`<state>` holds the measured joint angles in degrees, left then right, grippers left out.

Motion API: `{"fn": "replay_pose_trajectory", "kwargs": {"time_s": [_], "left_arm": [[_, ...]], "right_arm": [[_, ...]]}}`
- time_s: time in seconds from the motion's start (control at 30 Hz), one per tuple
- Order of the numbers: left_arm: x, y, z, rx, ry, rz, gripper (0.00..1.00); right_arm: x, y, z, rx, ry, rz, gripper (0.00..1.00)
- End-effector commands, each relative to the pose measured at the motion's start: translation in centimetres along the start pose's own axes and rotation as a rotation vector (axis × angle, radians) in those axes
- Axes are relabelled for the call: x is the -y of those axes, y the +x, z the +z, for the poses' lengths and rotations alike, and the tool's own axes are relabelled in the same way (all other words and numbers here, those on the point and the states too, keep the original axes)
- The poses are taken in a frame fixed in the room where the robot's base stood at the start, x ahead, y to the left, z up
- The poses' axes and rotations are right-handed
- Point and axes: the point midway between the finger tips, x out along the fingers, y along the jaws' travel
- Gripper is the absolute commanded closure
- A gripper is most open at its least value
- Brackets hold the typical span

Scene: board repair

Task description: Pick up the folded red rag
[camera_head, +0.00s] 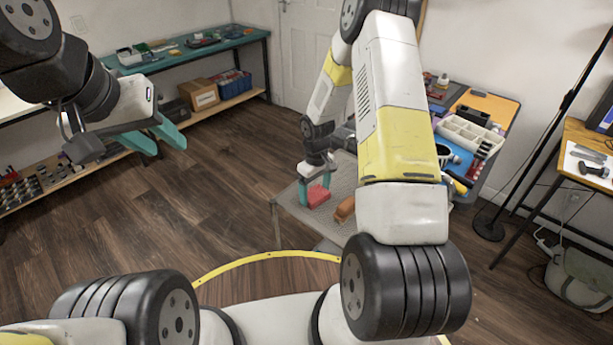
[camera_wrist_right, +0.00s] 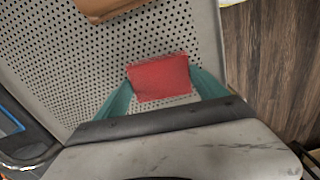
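The folded red rag (camera_wrist_right: 160,78) lies flat on a grey perforated tabletop, seen between the two teal fingers of my right gripper (camera_wrist_right: 161,80). The fingertips are at or very near its left and right edges. I cannot tell if they press on it or only stand beside it. In the head view the rag (camera_head: 318,196) is low at the table surface, under my right gripper (camera_head: 314,187). My left gripper (camera_head: 153,138) is in the air at the left, away from the rag, its teal fingers apart and nothing visible between them.
A brown-orange block (camera_head: 345,209) lies on the perforated table (camera_head: 290,205) close to the rag; it also shows in the right wrist view (camera_wrist_right: 100,8). A cluttered bench with a white divided tray (camera_head: 470,134) stands behind. A teal-topped shelf (camera_head: 210,47) stands at the back left.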

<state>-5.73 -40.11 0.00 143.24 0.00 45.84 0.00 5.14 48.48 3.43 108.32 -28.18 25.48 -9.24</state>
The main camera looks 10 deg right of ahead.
Motion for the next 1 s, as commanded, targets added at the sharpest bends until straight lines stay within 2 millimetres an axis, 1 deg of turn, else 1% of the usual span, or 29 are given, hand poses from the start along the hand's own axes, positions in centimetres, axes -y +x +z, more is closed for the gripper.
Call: {"fn": "replay_pose_trajectory", "kwargs": {"time_s": [0.03, 0.07, 0.27, 0.37, 0.47, 0.7, 0.8, 0.9, 1.0], "left_arm": [[0.0, 0.0, 0.0, 0.000, 0.000, 0.000, 0.64], [0.0, 0.0, 0.0, 0.000, 0.000, 0.000, 0.64], [0.0, 0.0, 0.0, 0.000, 0.000, 0.000, 0.64], [0.0, 0.0, 0.0, 0.000, 0.000, 0.000, 0.64], [0.0, 0.0, 0.0, 0.000, 0.000, 0.000, 0.64], [0.0, 0.0, 0.0, 0.000, 0.000, 0.000, 0.64], [0.0, 0.0, 0.0, 0.000, 0.000, 0.000, 0.64], [0.0, 0.0, 0.0, 0.000, 0.000, 0.000, 0.64], [0.0, 0.0, 0.0, 0.000, 0.000, 0.000, 0.64]], "right_arm": [[0.0, 0.0, 0.0, 0.000, 0.000, 0.000, 0.51], [0.0, 0.0, 0.0, 0.000, 0.000, 0.000, 0.57], [0.0, -0.1, 0.0, 0.000, 0.000, 0.000, 0.57], [-0.1, -0.6, 0.0, -0.001, 0.001, 0.001, 0.57], [-0.1, -2.0, -0.1, -0.003, 0.001, 0.002, 0.57], [-0.1, -6.9, -0.1, -0.004, 0.002, 0.003, 0.57], [-0.1, -8.5, -0.1, -0.003, 0.001, 0.002, 0.57], [0.0, -9.5, 0.0, -0.002, 0.000, 0.001, 0.57], [0.0, -10.0, 0.0, -0.001, 0.000, 0.000, 0.57]]}}
